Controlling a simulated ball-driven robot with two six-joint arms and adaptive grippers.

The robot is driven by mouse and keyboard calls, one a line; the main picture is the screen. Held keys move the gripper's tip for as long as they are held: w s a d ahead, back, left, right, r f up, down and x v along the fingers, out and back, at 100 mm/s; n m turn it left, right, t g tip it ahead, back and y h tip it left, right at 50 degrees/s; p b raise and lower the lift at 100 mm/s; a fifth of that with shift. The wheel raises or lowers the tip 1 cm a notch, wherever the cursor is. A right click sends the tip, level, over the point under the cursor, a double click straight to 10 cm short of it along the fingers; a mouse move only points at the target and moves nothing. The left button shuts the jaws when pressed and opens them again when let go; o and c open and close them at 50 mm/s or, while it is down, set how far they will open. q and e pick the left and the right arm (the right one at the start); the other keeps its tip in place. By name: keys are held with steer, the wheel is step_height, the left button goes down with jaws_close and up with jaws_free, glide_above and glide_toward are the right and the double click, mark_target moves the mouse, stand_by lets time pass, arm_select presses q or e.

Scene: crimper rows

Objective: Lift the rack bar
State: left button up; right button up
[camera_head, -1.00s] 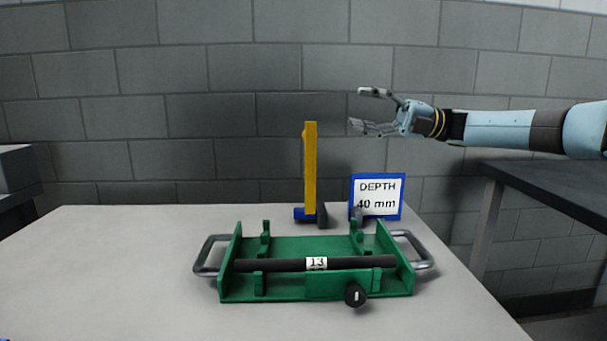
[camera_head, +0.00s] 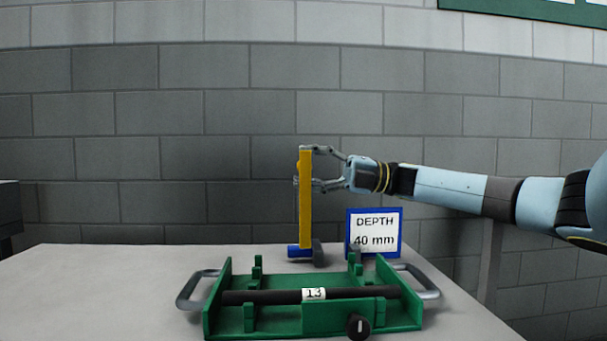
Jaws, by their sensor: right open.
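A green rack frame (camera_head: 275,321) with grey side handles stands on the table. A black bar (camera_head: 265,297) with a white label "13" lies across it, resting in its supports. Behind it stands an upright yellow bar (camera_head: 306,215) with a blue and dark foot. My right gripper (camera_head: 312,167) is open at the upper part of the yellow bar, its fingers one above the other and reaching to it from the right. Whether they touch it I cannot tell. The gripper is well above the black bar. My left gripper is not in view.
A blue-framed sign (camera_head: 374,233) reading "DEPTH 40 mm" stands behind the rack, right of the yellow bar. A black knob (camera_head: 358,326) is on the rack's front. The light table (camera_head: 95,295) is clear at the left. A grey block wall (camera_head: 130,120) closes the back.

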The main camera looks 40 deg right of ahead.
steer(key=shift+w+a+r, duration=0.15)
steer(key=shift+w+a, duration=0.2)
steer(key=shift+a, duration=0.1)
steer(key=c, duration=0.9)
jaws_close()
